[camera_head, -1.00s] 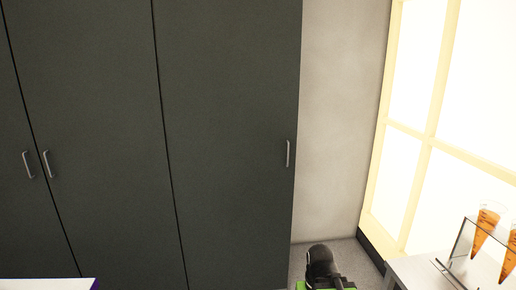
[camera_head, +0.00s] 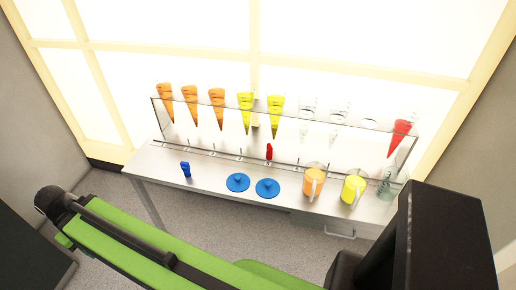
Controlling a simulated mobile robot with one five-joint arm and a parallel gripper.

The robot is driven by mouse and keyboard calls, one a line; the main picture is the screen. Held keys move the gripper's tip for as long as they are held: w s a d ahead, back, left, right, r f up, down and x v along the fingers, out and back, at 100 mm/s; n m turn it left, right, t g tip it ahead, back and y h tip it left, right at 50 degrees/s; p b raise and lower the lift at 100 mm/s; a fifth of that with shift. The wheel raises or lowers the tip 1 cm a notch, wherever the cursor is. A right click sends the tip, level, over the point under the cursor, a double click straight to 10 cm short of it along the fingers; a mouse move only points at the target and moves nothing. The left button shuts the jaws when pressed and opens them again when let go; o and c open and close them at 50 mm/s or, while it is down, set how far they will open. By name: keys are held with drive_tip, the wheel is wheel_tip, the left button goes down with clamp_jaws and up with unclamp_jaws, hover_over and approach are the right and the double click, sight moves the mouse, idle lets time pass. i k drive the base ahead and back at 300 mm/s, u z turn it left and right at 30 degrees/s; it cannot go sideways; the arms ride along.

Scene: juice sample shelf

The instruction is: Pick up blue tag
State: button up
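A small blue tag (camera_head: 186,169) stands on the left part of the metal table, near its front edge. A small red piece of similar shape (camera_head: 269,151) stands farther right, at the foot of the clear rack. My green and black arm crosses the lower part of the view, in front of the table and apart from the blue tag. My gripper's fingers cannot be made out in this view.
The metal table (camera_head: 215,187) bears two blue discs (camera_head: 238,183), (camera_head: 267,188), an orange jug (camera_head: 313,184) and a yellow jug (camera_head: 353,188). Behind them a clear rack (camera_head: 200,137) holds orange, yellow, clear and red cones. Bright windows stand behind. Table surface around the tag is clear.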

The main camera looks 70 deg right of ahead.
sight(185, 167)
drive_tip(key=z, duration=1.8)
